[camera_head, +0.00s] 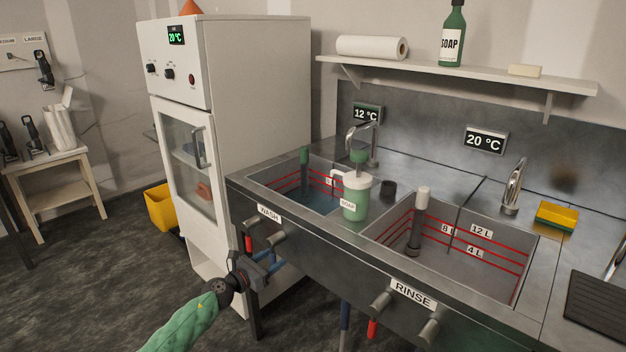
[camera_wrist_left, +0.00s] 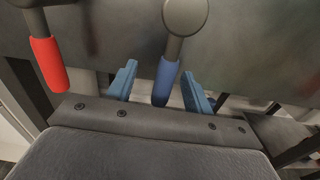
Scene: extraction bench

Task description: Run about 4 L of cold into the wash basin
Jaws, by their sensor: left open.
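The wash basin (camera_head: 262,177) is the left sink and holds some bluish water (camera_head: 318,203); red level lines show on its walls. Its tap (camera_head: 362,128) stands behind it, and I cannot make out a stream. A green-topped standpipe (camera_head: 304,157) stands in the basin. Below the WASH label (camera_head: 269,213), the left valve has a red handle (camera_wrist_left: 49,65) and the right valve a blue handle (camera_wrist_left: 165,82), both hanging down. My left gripper (camera_head: 268,262) is open, its blue fingers (camera_wrist_left: 160,86) on either side of the blue handle with gaps showing. My right gripper is out of view.
A green soap jug (camera_head: 355,198) stands between the basins. The rinse basin (camera_head: 490,291) has its own valves below. A display (camera_head: 367,113) reads 12 °C behind the wash side, another (camera_head: 486,139) reads 20 °C. A white cabinet (camera_head: 262,95) stands left of the bench.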

